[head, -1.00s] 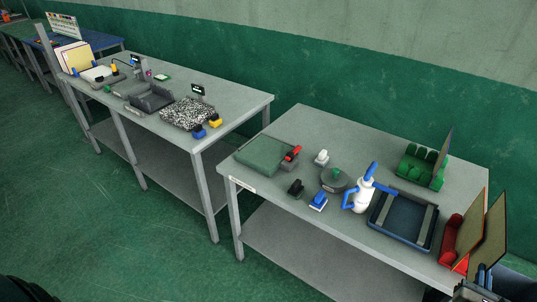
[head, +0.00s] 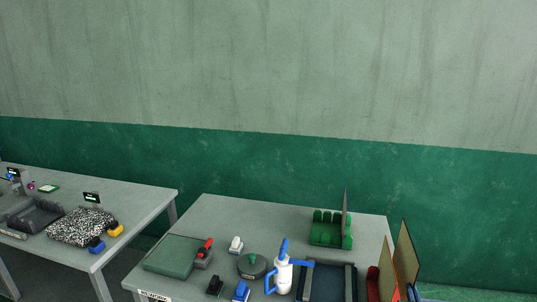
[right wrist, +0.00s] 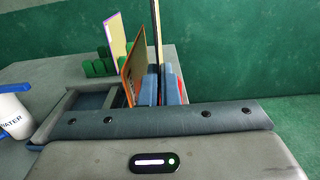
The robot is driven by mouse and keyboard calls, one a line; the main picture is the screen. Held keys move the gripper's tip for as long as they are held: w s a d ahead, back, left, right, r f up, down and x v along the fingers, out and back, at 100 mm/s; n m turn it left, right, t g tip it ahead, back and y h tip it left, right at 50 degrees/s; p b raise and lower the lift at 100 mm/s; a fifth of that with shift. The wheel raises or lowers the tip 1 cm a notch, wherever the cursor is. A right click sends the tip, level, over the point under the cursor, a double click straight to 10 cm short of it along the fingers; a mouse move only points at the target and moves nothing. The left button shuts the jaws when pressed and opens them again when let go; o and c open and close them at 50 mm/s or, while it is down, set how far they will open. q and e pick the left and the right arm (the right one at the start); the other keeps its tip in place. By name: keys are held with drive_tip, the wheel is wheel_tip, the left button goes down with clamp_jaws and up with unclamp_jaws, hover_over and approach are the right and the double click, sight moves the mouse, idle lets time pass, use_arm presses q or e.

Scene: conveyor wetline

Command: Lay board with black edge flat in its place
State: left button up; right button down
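The board with black edge (head: 406,254) stands upright at the right end of the near table, and shows nearly edge-on in the right wrist view (right wrist: 158,42). My right gripper (head: 411,293) is low at the right of the head view; its blue fingers (right wrist: 160,88) lie against both faces of this board and appear shut on it. The board's lower end is hidden. A dark blue tray (head: 328,268) lies on the table to the left, partly cut off by the head view; its rim shows in the right wrist view (right wrist: 72,101). My left gripper is not in view.
A second upright board with orange edge (right wrist: 132,72) stands just left of my fingers, by a red rack (head: 373,284). A green rack (head: 325,229) holds another board (head: 346,212). A white bottle (head: 283,275) stands left of the tray, near several small tools.

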drive_tip(key=shift+w+d, duration=0.25)
drive_tip(key=shift+w, duration=0.3)
drive_tip(key=shift+s+r, duration=0.1)
drive_tip(key=s+a, duration=0.6)
drive_tip(key=s, duration=0.4)
drive_tip(key=w+d, duration=0.6)
drive_tip(key=w, duration=0.4)
wheel_tip(320, 180, down, 10)
drive_tip(key=s+b, duration=0.2)
drive_tip(key=b, duration=0.7)
drive_tip(key=shift+s+a+r+b, duration=0.15)
drive_tip(key=shift+a+r+b, duration=0.1)
drive_tip(key=shift+b, duration=0.15)
